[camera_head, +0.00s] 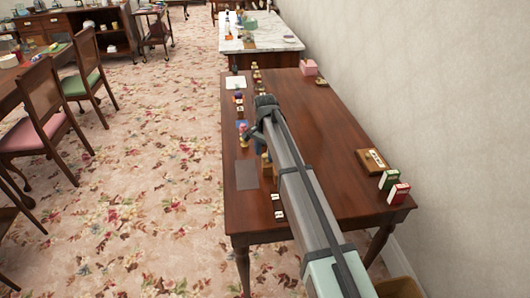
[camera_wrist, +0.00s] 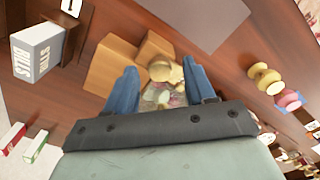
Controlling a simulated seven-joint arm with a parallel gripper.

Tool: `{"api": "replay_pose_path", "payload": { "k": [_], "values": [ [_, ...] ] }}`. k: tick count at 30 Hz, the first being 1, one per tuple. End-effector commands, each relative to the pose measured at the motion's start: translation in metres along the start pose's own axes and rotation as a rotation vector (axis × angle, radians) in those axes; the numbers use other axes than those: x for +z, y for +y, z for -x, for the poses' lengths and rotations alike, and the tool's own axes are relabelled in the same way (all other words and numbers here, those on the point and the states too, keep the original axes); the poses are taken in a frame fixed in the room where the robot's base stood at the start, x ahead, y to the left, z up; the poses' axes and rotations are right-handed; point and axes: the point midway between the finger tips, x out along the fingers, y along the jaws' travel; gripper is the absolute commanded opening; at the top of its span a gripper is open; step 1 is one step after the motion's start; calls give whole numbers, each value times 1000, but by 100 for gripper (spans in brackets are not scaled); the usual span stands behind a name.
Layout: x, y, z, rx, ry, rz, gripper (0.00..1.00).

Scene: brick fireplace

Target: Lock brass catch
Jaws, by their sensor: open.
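My gripper (camera_wrist: 160,70) has two blue fingers, spread apart, in the wrist view. A small rounded brass-coloured piece (camera_wrist: 166,71) shows between the fingertips, against tan wooden blocks (camera_wrist: 108,66). It may be the brass catch, but its shape and whether it is locked are unclear. I cannot tell whether either finger touches it. A pale, partly clear patch lies nearer the palm, between the fingers. In the head view my arm reaches over the left half of the brown table (camera_head: 310,120) and hides most of the gripper and the catch.
A grey flat mat (camera_head: 247,174) lies near the table's left edge. Several small items line that edge farther back. A wooden box (camera_head: 373,160), a green box (camera_head: 388,180) and a red box (camera_head: 398,193) stand at the front right. The table's middle right is clear, beside the wall.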

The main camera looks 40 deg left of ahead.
Motion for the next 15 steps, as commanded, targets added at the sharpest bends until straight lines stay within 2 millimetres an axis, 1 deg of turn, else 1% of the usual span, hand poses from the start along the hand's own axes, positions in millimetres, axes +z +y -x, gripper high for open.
{"api": "replay_pose_path", "payload": {
  "k": [5, 8, 11, 15],
  "values": [
    [0, 0, 2, 0, 0, 0, 54],
    [0, 0, 10, 0, 0, 0, 54],
    [0, -1, 24, -2, 1, 0, 54],
    [-1, -1, 51, -2, 2, 0, 54]
  ]
}}
